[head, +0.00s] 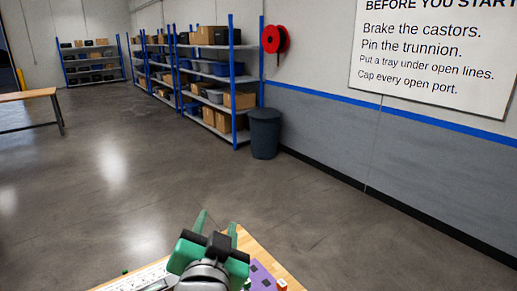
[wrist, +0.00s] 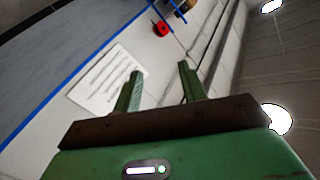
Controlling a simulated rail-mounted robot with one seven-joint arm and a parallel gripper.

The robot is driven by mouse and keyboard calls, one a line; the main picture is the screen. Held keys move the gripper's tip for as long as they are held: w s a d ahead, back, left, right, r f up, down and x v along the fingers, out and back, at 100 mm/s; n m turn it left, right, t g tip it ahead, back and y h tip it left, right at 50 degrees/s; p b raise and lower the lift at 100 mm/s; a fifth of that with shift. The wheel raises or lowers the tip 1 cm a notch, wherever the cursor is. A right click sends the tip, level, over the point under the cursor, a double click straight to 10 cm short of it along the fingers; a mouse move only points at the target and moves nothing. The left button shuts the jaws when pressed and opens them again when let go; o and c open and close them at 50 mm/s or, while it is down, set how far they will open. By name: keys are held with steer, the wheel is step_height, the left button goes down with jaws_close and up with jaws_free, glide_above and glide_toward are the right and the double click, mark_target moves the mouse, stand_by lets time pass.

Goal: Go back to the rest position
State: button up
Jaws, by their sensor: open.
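My gripper (head: 217,222) shows at the bottom of the head view, with green fingers pointing away toward the open floor. In the wrist view its two green fingers (wrist: 161,82) stand apart with nothing between them. The gripper is open and empty. It is above or in front of a wooden worktop (head: 262,254), which shows only in part at the bottom edge. My arm hides part of that worktop.
On the worktop lie a purple piece (head: 262,279) and a small red and white item (head: 282,284). Shelves (head: 222,75), a dark bin (head: 265,134), a red reel (head: 275,39) and a wall sign (head: 435,50) are farther off. The floor (head: 120,190) is clear.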

steer(key=s+d+r+n+t+h, duration=0.15)
steer(key=s+d+r+t, duration=0.3)
steer(key=s+r, duration=0.5)
steer(key=s+d+r+n+t, duration=0.3)
steer(key=s+d+r, duration=0.2)
steer(key=s+r, duration=0.4)
step_height(320, 180, up, 12)
steer(key=p, duration=1.2)
steer(key=shift+s+a+f+y, duration=0.2)
steer(key=shift+s+a+y, duration=0.05)
steer(key=shift+s+y, duration=0.15)
